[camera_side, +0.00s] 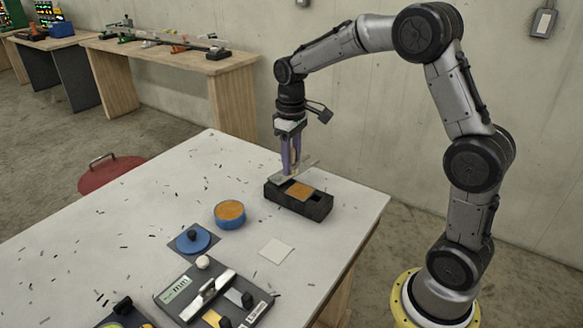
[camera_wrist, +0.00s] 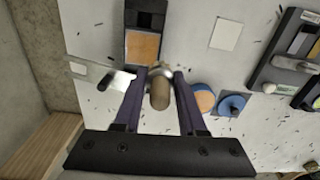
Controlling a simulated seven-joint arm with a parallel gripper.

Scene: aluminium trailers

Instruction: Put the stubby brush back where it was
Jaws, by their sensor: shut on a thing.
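My gripper (camera_side: 291,170) points down over the far end of the dark block (camera_side: 316,207) on the white table. In the wrist view its two purple fingers (camera_wrist: 160,84) are closed on a short brown wooden handle (camera_wrist: 159,95) with a pale metal collar, which appears to be the stubby brush. The handle end faces the wrist camera; the bristles are hidden. In the side view only a little tan shows between the fingers. The block carries an orange-brown square (camera_side: 299,191) beside a dark opening. I cannot tell whether the brush touches the block.
A thin metal plate (camera_side: 309,164) lies by the fingertips. A round blue tub with orange top (camera_side: 229,213), a blue disc with black knob (camera_side: 193,239), a pale square (camera_side: 276,250) and a dark tool tray (camera_side: 257,310) are nearer the front. The table's far left is clear except for dark shavings.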

